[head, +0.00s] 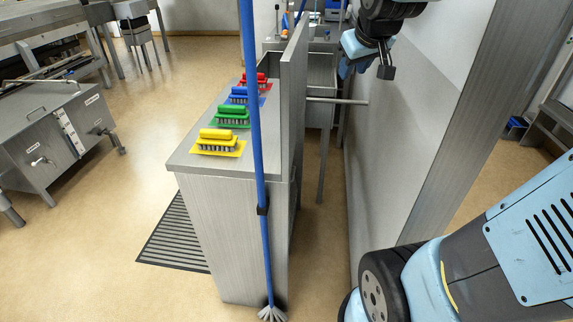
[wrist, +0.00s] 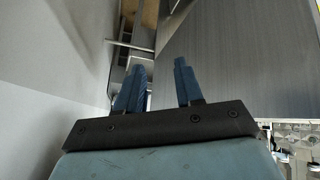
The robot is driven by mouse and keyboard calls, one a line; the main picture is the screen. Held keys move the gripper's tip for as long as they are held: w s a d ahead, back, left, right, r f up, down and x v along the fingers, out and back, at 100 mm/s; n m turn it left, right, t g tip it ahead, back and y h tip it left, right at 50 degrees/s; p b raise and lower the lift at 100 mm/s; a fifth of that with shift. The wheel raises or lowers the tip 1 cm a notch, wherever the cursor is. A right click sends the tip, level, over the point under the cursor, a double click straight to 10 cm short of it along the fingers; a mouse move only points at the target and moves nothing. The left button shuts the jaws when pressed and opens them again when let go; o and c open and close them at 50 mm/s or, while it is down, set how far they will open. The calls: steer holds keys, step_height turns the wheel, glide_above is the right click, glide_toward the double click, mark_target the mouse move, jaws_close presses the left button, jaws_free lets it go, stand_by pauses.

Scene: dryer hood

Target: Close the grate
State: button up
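A dark slatted grate (head: 178,237) lies at floor level in the head view, left of a grey metal cabinet (head: 232,240). Its right edge is partly hidden by the cabinet; I cannot tell whether it is fully seated. My gripper (head: 347,68) is high at the upper right of the head view, beside the pale wall and far from the grate. In the wrist view my gripper (wrist: 160,64) has its two blue fingers apart, with nothing visible between them. The grate does not show clearly in the wrist view.
Red, blue, green and yellow brushes (head: 219,143) stand on the cabinet top. A blue-handled pole (head: 254,120) leans against its front. A grey upright panel (head: 292,110) edges the cabinet, with a narrow gap to the pale wall (head: 400,150). Open floor (head: 110,200) lies left.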

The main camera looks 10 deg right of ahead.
steer(key=w+d+f+n+t, duration=0.1)
steer(key=w+d+f+n, duration=0.15)
steer(key=w, duration=0.65)
steer(key=w+d+f+n+t, duration=0.1)
steer(key=w+f, duration=0.2)
steer(key=w, duration=0.5)
steer(key=w+d+f+n+t, duration=0.1)
steer(key=w+f, duration=0.2)
steer(key=w, duration=0.6)
steer(key=w+d+f+n+t, duration=0.25)
steer(key=w+f+n, duration=0.35)
steer(key=w+f, duration=1)
steer(key=n+t+y, duration=0.3)
steer(key=n+y, duration=0.6)
steer(key=n, duration=0.1)
glide_toward(294, 174)
steer(key=x, duration=1)
steer(key=shift+w+f, duration=0.1)
steer(key=shift+f, duration=0.3)
